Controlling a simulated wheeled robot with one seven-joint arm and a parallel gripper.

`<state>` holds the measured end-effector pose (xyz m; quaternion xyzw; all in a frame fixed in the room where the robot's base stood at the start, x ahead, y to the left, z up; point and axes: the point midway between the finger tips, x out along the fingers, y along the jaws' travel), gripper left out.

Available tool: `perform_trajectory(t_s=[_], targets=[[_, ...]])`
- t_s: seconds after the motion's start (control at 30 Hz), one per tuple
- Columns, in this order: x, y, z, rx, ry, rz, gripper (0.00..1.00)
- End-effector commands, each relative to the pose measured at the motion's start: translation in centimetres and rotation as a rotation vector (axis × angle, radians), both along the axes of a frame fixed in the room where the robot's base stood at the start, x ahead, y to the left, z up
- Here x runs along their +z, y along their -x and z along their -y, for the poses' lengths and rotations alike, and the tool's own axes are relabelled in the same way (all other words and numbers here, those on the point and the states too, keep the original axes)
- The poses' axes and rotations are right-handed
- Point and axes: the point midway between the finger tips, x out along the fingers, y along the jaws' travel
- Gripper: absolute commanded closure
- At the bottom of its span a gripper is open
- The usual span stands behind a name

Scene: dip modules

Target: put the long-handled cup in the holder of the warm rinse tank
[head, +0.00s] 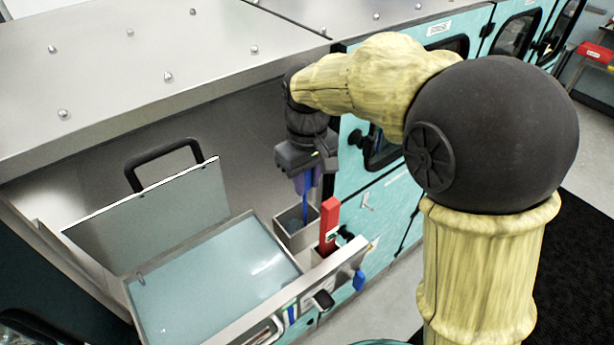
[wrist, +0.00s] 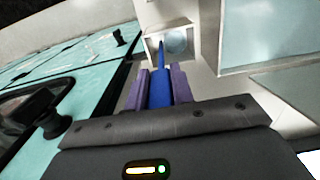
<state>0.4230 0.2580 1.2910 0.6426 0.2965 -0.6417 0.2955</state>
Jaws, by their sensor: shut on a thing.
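The long-handled cup's blue handle (head: 305,207) runs down from my gripper (head: 308,180) toward a square metal holder (head: 296,242). In the wrist view, my gripper (wrist: 159,88) has its purple fingers shut on the blue handle (wrist: 160,84). The round, pale cup end (wrist: 177,42) appears within the holder's square opening (wrist: 152,48). I cannot tell if it touches the holder's bottom. The open tank (head: 210,280) beside the holder contains pale blue liquid. No readable label shows whether it is the warm rinse tank.
A red upright block (head: 329,225) stands just right of the holder. The tank's lid (head: 155,215) is raised, with a black handle (head: 163,152). A steel front edge (head: 300,285) and teal cabinets (head: 385,205) lie close to the right.

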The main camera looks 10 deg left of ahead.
Motion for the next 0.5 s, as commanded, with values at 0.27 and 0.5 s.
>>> perform_trajectory(t_s=[0.27, 0.5], targets=[[-0.19, 0.0, -0.01, 0.0, -0.001, 0.001, 0.95], [-0.22, 0.01, -0.02, 0.0, 0.0, 0.0, 0.55]])
